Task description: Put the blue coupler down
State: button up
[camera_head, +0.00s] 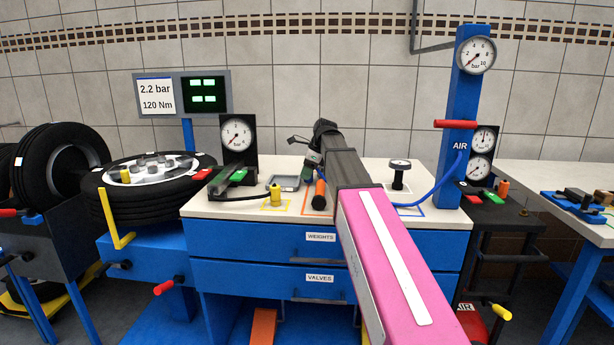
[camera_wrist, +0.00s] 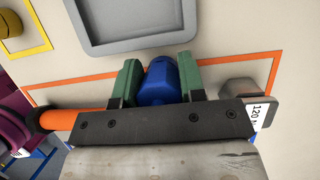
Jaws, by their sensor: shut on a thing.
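The blue coupler (camera_wrist: 162,82) is between the green fingers of my gripper (camera_wrist: 158,72) in the wrist view. My gripper is shut on it, over the pale bench top near an orange outline. I cannot tell whether the coupler touches the bench. In the head view my gripper (camera_head: 309,172) is above the middle of the bench, and my own arm hides the coupler. A blue outline (camera_head: 410,215) shows on the bench to the right of my arm, with a blue hose (camera_head: 435,196) running from the air post towards it.
A grey tray (camera_wrist: 145,45) lies just beyond the coupler. An orange-handled tool (camera_wrist: 62,121) with a grey head lies beneath my gripper within the orange outline. A yellow piece (camera_head: 275,196) stands left, and a black-stemmed gauge (camera_head: 399,175) stands right. The blue air post (camera_head: 456,150) rises at the right.

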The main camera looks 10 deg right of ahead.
jog(key=r, duration=0.2)
jog(key=a+r, duration=0.1)
jog(key=shift+s+r, duration=0.4)
jog(key=s+a+r, duration=0.6)
jog(key=a, duration=0.2)
jog(key=shift+s+a, duration=0.15)
jog(key=shift+r, duration=0.1)
